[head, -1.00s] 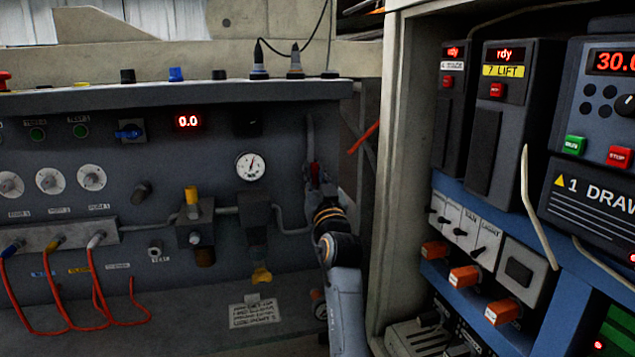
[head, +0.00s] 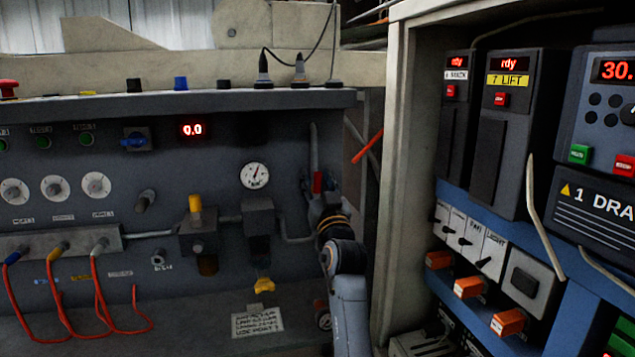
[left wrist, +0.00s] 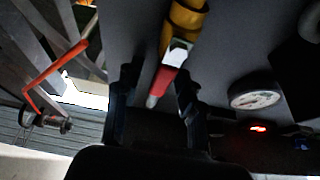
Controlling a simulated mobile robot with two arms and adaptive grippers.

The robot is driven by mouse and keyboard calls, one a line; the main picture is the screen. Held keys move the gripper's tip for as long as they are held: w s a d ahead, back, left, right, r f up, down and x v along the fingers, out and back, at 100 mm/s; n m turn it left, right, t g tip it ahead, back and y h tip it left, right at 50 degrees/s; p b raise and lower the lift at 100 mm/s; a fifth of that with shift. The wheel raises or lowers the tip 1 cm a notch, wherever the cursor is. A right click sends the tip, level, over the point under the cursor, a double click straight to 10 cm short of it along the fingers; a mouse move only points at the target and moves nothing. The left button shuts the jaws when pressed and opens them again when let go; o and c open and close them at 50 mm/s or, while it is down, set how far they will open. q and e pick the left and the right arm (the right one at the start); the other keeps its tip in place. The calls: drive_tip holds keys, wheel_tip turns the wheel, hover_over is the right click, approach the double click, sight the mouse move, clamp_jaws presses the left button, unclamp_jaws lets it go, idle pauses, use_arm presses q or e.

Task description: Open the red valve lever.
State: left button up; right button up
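The red valve lever (head: 317,182) is on the right part of the dark panel, beside a vertical grey pipe. In the left wrist view the red lever (left wrist: 165,82) has a pale tip and joins a yellow valve body (left wrist: 186,22). My left gripper (head: 322,200) is at the lever in the head view, partly hiding the valve. In the left wrist view my left gripper (left wrist: 156,100) is open, with one dark finger on each side of the lever. The lever looks closer to the right-hand finger; contact cannot be told. My right gripper is not in view.
A pressure gauge (head: 255,175) is left of the lever. A red bar (head: 367,147) sticks out to the right, behind the panel's edge. A pale cabinet (head: 398,180) with drive controls stands close right of my left arm. Red hoses (head: 98,300) hang at the lower left.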

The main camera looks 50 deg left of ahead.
sight(314, 128)
use_arm(q)
wheel_tip(314, 128, up, 10)
drive_tip(key=shift+f, duration=0.15)
idle(0.7)
